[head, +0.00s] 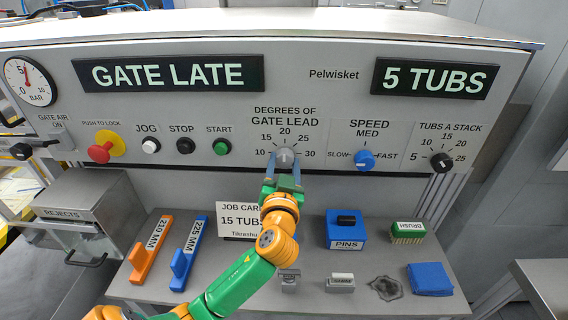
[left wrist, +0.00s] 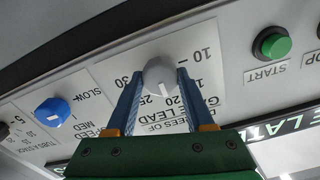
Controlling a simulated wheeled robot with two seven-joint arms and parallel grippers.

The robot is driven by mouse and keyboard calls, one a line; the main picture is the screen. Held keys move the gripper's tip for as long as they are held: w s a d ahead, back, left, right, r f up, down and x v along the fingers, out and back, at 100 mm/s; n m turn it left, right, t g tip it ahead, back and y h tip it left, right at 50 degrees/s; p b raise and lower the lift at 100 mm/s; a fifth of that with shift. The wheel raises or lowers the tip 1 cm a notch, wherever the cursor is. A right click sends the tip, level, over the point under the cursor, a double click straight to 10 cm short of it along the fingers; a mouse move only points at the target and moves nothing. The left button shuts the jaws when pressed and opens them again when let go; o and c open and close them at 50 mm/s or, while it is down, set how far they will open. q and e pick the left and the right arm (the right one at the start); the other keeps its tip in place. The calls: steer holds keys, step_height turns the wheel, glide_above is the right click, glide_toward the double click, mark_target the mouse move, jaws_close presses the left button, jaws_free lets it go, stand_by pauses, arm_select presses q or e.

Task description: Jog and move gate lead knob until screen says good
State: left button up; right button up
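The grey gate lead knob (head: 285,158) is on the panel, on a scale from 10 to 30. Its white mark points at about 20, also in the left wrist view (left wrist: 160,74). The left screen (head: 168,74) reads GATE LATE. The white JOG button (head: 150,146) is left of STOP and START. My left gripper (head: 284,166) is at the knob, one blue finger on each side. In the left wrist view the fingers (left wrist: 160,90) are apart and straddle the knob with little gap; firm contact cannot be told. My right gripper is out of view.
The right screen (head: 436,79) reads 5 TUBS. A red push-to-lock button (head: 99,153), green START button (head: 221,147), blue speed knob (head: 365,159) and black stack knob (head: 441,161) share the panel. Below are a job card (head: 236,218), orange block (head: 152,247) and blue pins box (head: 346,233).

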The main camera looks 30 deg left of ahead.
arm_select(q)
steer(key=shift+m, duration=0.3)
jaws_close()
steer(key=m+p, duration=0.2)
steer(key=m, duration=0.1)
steer(key=shift+r+m, duration=0.15)
steer(key=shift+m, duration=0.15)
steer(key=shift+m+p, duration=1.1)
steer(key=shift+m, duration=1.1)
